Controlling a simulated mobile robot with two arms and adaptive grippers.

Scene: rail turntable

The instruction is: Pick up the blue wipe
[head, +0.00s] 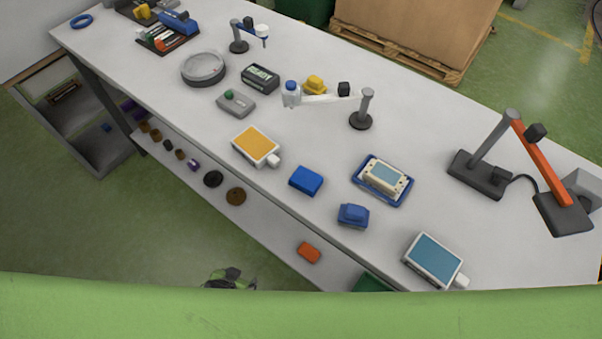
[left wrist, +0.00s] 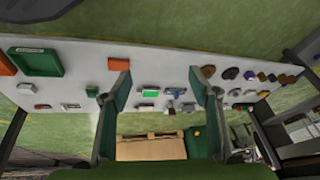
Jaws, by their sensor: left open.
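The blue wipe (head: 306,181) looks like a small flat blue pad. In the head view it lies on the white bench near its front edge, between the orange-topped device and a smaller blue piece. My left gripper (head: 230,279) shows at the bottom of the head view, in front of the bench and well apart from the wipe. In the left wrist view the left gripper (left wrist: 159,82) has its two fingers wide apart with nothing held. I cannot pick out the wipe for sure in that view. My right gripper is not in view.
The orange-topped device (head: 256,146) lies left of the wipe, a stepped blue piece (head: 353,216) right of it, and a blue tray (head: 366,190) with a cream device behind. A lamp-like stand (head: 361,121) is farther back. The lower shelf (head: 270,225) holds discs and an orange block (head: 309,252).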

